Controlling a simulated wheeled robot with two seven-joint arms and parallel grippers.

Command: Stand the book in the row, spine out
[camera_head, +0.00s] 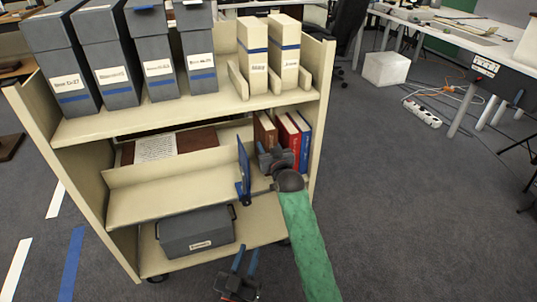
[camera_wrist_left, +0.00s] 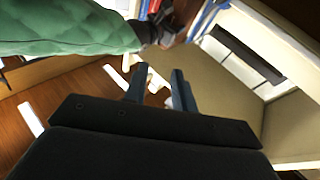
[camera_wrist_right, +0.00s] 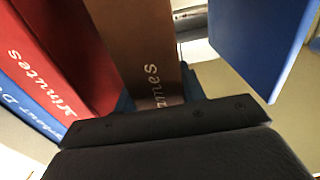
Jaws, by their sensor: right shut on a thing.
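My right gripper (camera_head: 268,150) is shut on the brown book (camera_head: 265,127), at its spine. In the right wrist view the brown book (camera_wrist_right: 144,50) stands between the blue finger pads, lettered spine toward me. It is upright on the middle shelf, close beside the red book (camera_head: 287,138); I cannot tell whether they touch. A blue book (camera_head: 303,140) stands right of the red one. A blue upright plate (camera_head: 243,171), like a bookend, stands left of the brown book with a gap between. My left gripper (camera_head: 245,262) is open and empty, low in front of the cart.
The cream cart (camera_head: 180,117) holds grey archival boxes (camera_head: 108,62) and two cream file boxes (camera_head: 284,55) on top. A dark grey box (camera_head: 196,232) sits on the bottom shelf. The middle shelf's front (camera_head: 165,200) left of the plate is clear. Open carpet lies right.

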